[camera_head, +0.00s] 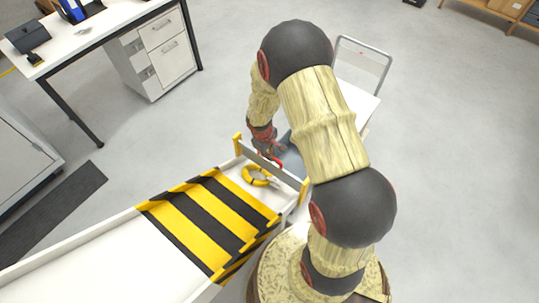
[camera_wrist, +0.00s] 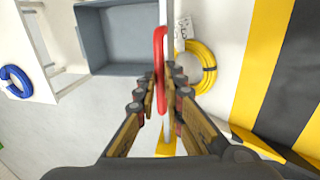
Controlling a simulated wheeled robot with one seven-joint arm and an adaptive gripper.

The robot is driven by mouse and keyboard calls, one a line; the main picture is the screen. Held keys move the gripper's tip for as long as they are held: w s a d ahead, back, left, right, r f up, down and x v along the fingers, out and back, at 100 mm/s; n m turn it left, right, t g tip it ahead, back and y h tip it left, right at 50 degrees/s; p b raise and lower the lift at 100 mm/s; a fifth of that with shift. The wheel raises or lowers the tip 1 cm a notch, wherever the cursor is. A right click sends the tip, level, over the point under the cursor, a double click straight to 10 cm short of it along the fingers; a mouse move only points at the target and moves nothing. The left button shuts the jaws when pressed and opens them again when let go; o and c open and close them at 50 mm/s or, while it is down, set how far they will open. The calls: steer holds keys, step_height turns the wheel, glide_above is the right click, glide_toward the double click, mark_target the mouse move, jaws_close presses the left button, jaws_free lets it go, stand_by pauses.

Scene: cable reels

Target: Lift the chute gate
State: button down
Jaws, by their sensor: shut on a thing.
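The chute gate is a thin grey plate (camera_head: 256,158) across the end of the white chute, between two yellow posts (camera_head: 238,145). In the wrist view the gate shows edge-on as a pale strip (camera_wrist: 163,14). Its red handle (camera_wrist: 159,60) stands between my fingers, and a bit of it shows in the head view (camera_head: 277,162). My gripper (camera_wrist: 162,95) is shut on the red handle, with a finger on each side. In the head view my gripper (camera_head: 273,150) is partly hidden by my arm. A yellow cable coil (camera_head: 257,182) lies on the chute just behind the gate, also in the wrist view (camera_wrist: 212,70).
A striped yellow and black band (camera_head: 205,222) covers the chute above the coil. A grey bin (camera_wrist: 125,40) sits just beyond the gate. A white trolley (camera_head: 355,98) stands behind, and a blue coil (camera_wrist: 14,83) shows at left. A desk (camera_head: 110,20) stands at back left.

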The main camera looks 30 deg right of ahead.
step_height(320, 180, up, 3)
steer(key=shift+p, duration=0.7)
steer(key=c, duration=2.6)
jaws_free()
steer(key=shift+f, duration=0.1)
steer(key=shift+o, duration=0.7)
steer(key=o, duration=0.6)
steer(key=r, duration=0.4)
steer(key=a+r, duration=0.1)
steer(key=r, duration=0.2)
steer(key=a+r, duration=0.1)
steer(key=r, duration=0.3)
steer(key=shift+s+a+r, duration=0.1)
steer(key=shift+s+r, duration=0.25)
steer(key=shift+s, duration=0.05)
